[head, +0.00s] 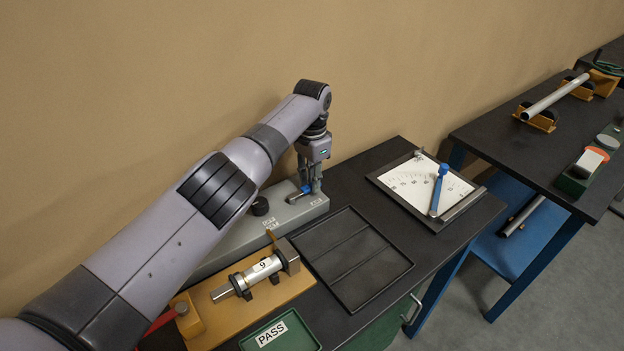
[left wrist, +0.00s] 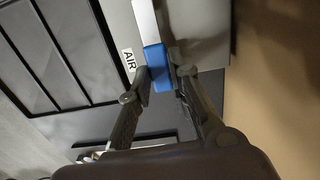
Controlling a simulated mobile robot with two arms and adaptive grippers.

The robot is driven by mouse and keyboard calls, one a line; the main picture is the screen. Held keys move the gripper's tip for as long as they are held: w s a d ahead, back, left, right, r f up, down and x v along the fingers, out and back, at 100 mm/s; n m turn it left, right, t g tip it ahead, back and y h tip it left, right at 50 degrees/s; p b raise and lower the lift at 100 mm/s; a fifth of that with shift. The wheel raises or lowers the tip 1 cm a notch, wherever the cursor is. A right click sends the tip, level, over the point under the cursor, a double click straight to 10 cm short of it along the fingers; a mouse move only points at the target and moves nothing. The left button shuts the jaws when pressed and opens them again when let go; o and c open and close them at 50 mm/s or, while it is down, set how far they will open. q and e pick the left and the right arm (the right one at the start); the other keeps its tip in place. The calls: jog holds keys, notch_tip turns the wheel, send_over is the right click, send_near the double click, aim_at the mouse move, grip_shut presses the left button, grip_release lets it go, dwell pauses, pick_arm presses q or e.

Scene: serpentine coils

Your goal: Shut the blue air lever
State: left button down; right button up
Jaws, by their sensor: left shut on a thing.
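The blue air lever (head: 305,189) sits at the right end of a grey control box (head: 311,205). It also shows in the left wrist view as a blue grip (left wrist: 158,67) on a pale bar, beside a label reading AIR (left wrist: 129,60). My left gripper (head: 309,187) points down over that end of the box and is shut on the blue grip; its two fingers (left wrist: 159,84) stand on either side of it. The fingers partly cover the lever in the head view. My right gripper is in neither view.
A black knob (head: 260,206) rises from the box left of the lever. A second table (head: 490,128) stands right.

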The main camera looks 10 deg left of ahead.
pick_arm(q)
jog(key=c, duration=1.5)
grip_release()
jog(key=shift+r, duration=0.1)
notch_tip(320, 180, up, 12)
jog(key=shift+f, duration=0.1)
